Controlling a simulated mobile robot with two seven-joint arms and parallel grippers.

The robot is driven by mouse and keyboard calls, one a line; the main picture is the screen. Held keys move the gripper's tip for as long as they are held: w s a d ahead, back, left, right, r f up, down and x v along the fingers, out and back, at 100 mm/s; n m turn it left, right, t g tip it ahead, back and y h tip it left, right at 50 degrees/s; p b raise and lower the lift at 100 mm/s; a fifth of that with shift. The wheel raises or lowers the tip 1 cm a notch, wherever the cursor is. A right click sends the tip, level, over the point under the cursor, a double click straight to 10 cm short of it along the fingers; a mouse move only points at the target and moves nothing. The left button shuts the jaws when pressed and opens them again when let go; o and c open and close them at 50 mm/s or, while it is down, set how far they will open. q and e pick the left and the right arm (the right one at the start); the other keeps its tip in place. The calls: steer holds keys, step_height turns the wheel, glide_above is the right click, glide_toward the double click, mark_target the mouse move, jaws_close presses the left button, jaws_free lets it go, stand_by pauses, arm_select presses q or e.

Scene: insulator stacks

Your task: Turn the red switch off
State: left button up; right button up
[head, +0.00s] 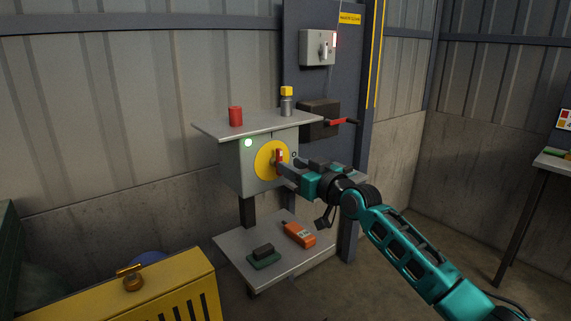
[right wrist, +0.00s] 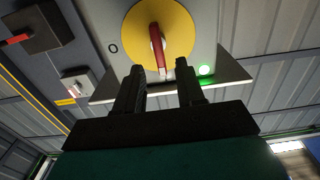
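The red switch (head: 279,156) is a rotary handle on a yellow disc (head: 264,161) on the front of a grey box (head: 232,166). Its handle stands about upright, towards the "I" mark above the disc; an "O" mark is at the right. A green lamp (head: 248,142) glows beside it. My right gripper (head: 283,167) is at the front of the switch, partly covering the disc. In the right wrist view the gripper (right wrist: 160,68) is open, its fingers apart on either side of the lower end of the red handle (right wrist: 157,45), with visible gaps. My left gripper is out of view.
A red cylinder (head: 235,116) and a yellow-capped grey piece (head: 287,102) stand on the box's top shelf. An orange device (head: 299,234) and a dark green block (head: 264,255) lie on the lower shelf. A red-handled lever (head: 341,122) juts out behind.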

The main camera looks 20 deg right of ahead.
mark_target(277, 161)
steer(key=shift+x, duration=1.8)
jaws_close()
